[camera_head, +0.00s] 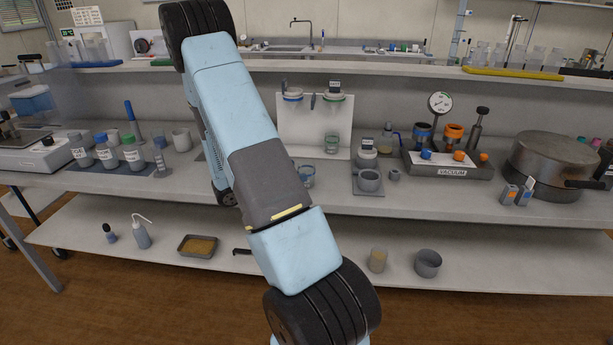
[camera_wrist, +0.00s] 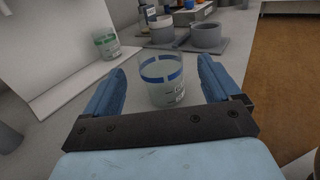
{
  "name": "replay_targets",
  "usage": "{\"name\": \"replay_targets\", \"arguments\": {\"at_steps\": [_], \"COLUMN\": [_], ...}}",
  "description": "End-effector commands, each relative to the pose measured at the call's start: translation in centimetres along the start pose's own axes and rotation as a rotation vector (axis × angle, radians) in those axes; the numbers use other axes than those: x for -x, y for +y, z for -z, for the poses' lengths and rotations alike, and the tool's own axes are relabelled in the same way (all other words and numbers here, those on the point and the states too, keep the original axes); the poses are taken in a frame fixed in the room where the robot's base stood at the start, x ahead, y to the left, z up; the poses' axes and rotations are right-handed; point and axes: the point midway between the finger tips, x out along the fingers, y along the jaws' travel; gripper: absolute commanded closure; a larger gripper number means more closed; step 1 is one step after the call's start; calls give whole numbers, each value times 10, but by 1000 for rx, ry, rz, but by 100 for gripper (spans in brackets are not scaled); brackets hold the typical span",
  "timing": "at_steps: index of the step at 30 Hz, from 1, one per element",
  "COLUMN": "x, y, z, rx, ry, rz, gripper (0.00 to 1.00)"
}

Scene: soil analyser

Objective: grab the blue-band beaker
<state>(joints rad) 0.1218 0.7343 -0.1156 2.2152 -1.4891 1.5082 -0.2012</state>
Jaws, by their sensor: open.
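The blue-band beaker (camera_wrist: 163,84) is a clear glass with a blue ring near its rim. In the wrist view it stands upright on the bench between the two blue fingers of my gripper (camera_wrist: 160,88). The fingers are open, one on each side, with gaps visible between them and the glass. In the head view the same beaker (camera_head: 306,177) shows just right of my arm. My gripper is hidden behind my arm in the head view.
A green-band beaker (camera_wrist: 106,44) stands on the white stand's base (camera_wrist: 75,72), to the left. Grey cups (camera_wrist: 206,36) on a grey base are behind and right. The VACUUM unit (camera_head: 450,165) is further right on the bench. Bare bench lies around the blue-band beaker.

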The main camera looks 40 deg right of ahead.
Motion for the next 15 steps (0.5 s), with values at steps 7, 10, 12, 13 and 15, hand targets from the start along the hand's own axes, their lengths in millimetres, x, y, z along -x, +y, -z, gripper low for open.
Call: {"name": "replay_targets", "arguments": {"at_steps": [7, 10, 12, 13, 15], "x": [-27, -39, -45, -47, -50], "y": [1, 2, 2, 2, 2], "z": [1, 1, 1, 1, 1], "rx": [0, -1, -1, -1, -1], "ry": [0, 0, 0, 0, 0], "rz": [3, 3, 1, 2, 1], "gripper": [10, 10, 10, 10, 10]}}
